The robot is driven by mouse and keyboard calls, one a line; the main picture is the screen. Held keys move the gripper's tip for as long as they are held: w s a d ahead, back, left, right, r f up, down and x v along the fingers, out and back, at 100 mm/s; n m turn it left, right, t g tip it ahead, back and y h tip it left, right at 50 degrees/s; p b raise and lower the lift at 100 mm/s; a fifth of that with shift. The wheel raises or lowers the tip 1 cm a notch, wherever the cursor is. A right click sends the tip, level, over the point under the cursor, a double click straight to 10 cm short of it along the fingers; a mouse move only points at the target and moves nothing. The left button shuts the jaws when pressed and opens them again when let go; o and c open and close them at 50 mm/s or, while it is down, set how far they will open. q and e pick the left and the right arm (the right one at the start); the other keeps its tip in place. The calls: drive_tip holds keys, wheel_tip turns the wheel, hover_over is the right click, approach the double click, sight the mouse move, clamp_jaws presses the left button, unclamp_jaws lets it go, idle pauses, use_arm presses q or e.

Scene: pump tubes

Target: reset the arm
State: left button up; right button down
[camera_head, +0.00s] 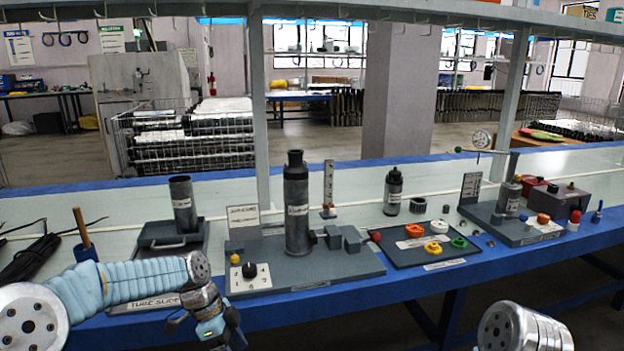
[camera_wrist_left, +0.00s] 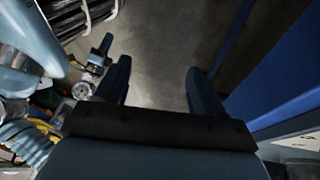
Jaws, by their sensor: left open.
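My left arm (camera_head: 125,281) comes in from the left in a pale blue sleeve and bends down at a grey metal wrist. My left gripper (camera_wrist_left: 158,85) is open and empty in the left wrist view. Its two dark fingers stand apart over bare grey floor, beside the blue table edge (camera_wrist_left: 285,75). In the head view the left wrist hangs in front of the table's front edge, and the fingertips cannot be made out. Only a silver rounded link of my right arm (camera_head: 522,328) shows at the bottom right. My right gripper is out of view.
The blue-edged bench (camera_head: 390,296) holds a grey station with a tall dark cylinder (camera_head: 297,205), a tube on a tray (camera_head: 183,204), a dark tray of coloured rings (camera_head: 428,258) and a right-hand station (camera_head: 520,235). A shelf post (camera_head: 262,120) rises behind. Black cables (camera_head: 30,258) lie at the left.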

use_arm(q)
drive_tip(key=s+d+f+n, duration=0.2)
drive_tip(key=f+n, duration=0.1)
drive_tip(key=f, duration=0.3)
drive_tip(key=s+d+f+n, duration=0.2)
drive_tip(key=f, duration=0.4)
drive_tip(key=s+d+f+n+t, duration=0.2)
drive_tip(key=s+f+n, duration=1.1)
drive_tip(key=s+f, duration=0.2)
drive_tip(key=shift+s+f, duration=0.25)
drive_tip(key=shift+s, duration=0.9)
